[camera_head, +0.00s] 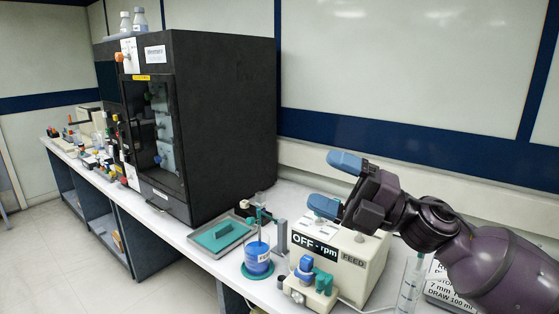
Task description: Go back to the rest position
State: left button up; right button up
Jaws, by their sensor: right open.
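My right gripper (335,185) is at the right of the head view, its arm coming in from the right edge. Its two blue-tipped fingers are spread apart and point left, with nothing between them. It is over the cream pump box (368,262), which is labelled "OFF rpm" and "FEED". The lower finger overlaps the top of the box in the picture; I cannot tell if they touch. My left gripper is not in view.
A large black cabinet (228,125) stands on the bench. A green tray (220,237), a blue spool-like vessel (257,258) and a clear cylinder (410,285) stand near the box. Small items crowd the bench's far left. The floor (130,295) at left is clear.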

jog(key=w+d+f+m+t+h, duration=0.5)
jog(key=d+f+m+t+h, duration=0.35)
jog(key=f+m+t, duration=0.65)
jog(key=s+d+f+m+g+h, duration=0.1)
jog(key=d+f+m+g+h, duration=0.15)
jog(key=f+m, duration=0.25)
jog(key=s+d+f+m+g+h, duration=0.1)
jog(key=d+f+m+h, duration=0.1)
jog(key=f+m+h, duration=0.25)
jog(key=s+d+f+m+g+h, duration=0.2)
jog(key=s+d+f+m, duration=0.1)
jog(key=s+f, duration=0.8)
jog(key=s+d+f+m+g+h, duration=0.3)
jog(key=s+f+m, duration=0.3)
jog(key=s+f, duration=0.6)
jog(key=shift+s+d+f, duration=0.3)
jog(key=shift+d+f, duration=0.1)
jog(key=shift+f, duration=0.5)
